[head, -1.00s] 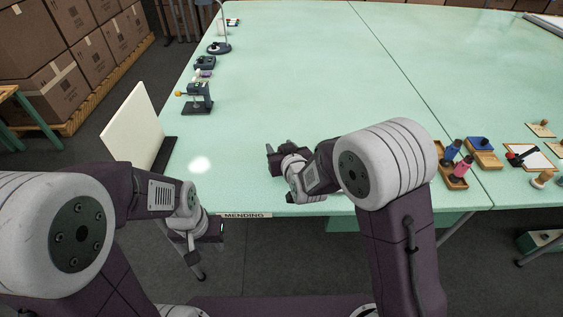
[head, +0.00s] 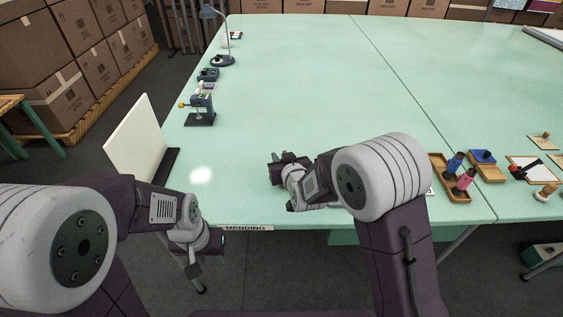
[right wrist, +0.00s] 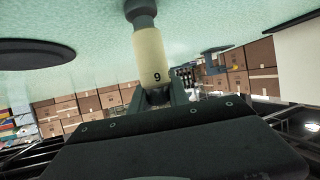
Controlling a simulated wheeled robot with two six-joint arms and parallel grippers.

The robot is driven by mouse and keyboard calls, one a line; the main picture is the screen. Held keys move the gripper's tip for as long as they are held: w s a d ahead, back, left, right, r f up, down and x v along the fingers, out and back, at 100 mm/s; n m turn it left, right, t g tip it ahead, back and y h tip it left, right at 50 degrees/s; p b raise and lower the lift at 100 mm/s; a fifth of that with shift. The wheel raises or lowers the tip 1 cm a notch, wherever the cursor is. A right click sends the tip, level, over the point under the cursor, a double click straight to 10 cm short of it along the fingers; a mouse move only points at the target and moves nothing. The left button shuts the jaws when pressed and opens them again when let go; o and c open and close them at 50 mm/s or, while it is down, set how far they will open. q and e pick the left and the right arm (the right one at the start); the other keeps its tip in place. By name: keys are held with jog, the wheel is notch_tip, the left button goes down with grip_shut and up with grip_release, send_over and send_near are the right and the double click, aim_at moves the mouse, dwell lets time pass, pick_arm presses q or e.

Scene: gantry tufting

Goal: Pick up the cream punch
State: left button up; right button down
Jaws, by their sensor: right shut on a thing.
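The cream punch (right wrist: 150,58) shows in the right wrist view as a cream cylinder marked 9 with a dark grey end. My right gripper (right wrist: 155,95) is shut on it near the marked part. In the head view my right gripper (head: 278,168) is over the front of the green table, and its own wrist hides the punch there. My left gripper (head: 214,242) hangs in front of the table's front edge, left of the MENDING label; its fingers are too small and turned away to judge.
The table (head: 300,90) is clear in the middle. A white panel (head: 137,140) and a small dark device (head: 200,110) stand at its left edge, with a lamp (head: 222,60) behind. Wooden trays (head: 452,180) with coloured bottles lie right of my right arm.

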jog(key=w+d+r+p, duration=0.1)
jog(key=d+r+p, duration=0.1)
jog(key=d+r, duration=0.8)
jog(key=shift+w+d+r, duration=0.35)
jog(key=shift+d+r, duration=0.05)
jog(key=shift+d, duration=0.4)
